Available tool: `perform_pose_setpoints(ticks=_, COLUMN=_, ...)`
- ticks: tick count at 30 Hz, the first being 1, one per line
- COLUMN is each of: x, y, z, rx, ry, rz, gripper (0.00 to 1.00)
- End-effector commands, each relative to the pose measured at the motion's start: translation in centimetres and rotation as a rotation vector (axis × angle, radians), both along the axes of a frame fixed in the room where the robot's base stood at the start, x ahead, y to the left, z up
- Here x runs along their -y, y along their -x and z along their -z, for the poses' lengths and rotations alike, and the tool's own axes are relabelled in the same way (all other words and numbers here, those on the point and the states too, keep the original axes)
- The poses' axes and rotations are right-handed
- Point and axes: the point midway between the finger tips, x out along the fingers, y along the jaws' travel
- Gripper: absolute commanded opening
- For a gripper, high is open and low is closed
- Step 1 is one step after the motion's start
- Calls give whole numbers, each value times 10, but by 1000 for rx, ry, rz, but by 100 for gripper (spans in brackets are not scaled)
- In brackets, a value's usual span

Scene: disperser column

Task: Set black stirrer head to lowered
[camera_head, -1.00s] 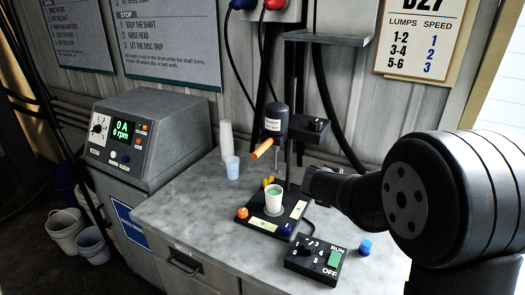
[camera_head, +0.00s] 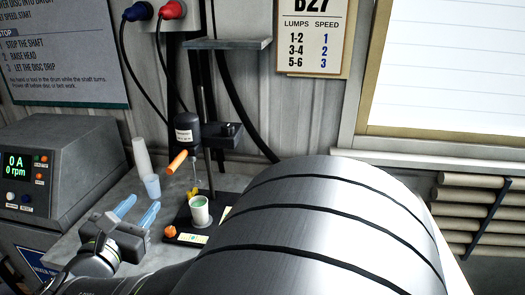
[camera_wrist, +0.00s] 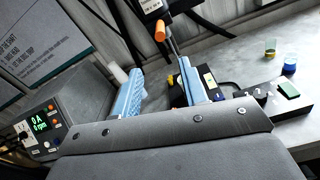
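The black stirrer head (camera_head: 187,132) sits high on its post, well above a white cup (camera_head: 199,222) with green contents. An orange handle (camera_head: 177,162) sticks out of the head to the lower left. A thin shaft (camera_head: 195,172) hangs from the head towards the cup; its lower end is hard to make out. My gripper (camera_head: 145,201) is open and empty, left of the stand and lower than the handle. In the wrist view the handle (camera_wrist: 160,31) and the head (camera_wrist: 152,7) show beyond the blue fingers, apart from them.
The grey control box (camera_head: 60,165) reads 0 A and 0 rpm at left. Stacked white cups (camera_head: 143,157) stand behind my gripper. An orange lump (camera_head: 170,231) lies on the black base. My arm hides the bench's right side.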

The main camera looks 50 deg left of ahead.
Motion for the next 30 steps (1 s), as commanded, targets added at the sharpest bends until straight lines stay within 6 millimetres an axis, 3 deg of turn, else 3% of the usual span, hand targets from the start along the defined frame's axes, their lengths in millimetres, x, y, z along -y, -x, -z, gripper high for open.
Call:
perform_pose_setpoints(ticks=5, x=-15, y=-16, z=0, rx=0, ry=0, rz=4, gripper=40)
perform_pose_setpoints(ticks=21, x=-96, y=-97, z=1, rx=-1, ry=0, rz=5, gripper=40)
perform_pose_setpoints(ticks=30, x=-120, y=-121, z=0, rx=-2, ry=0, rz=2, gripper=40)
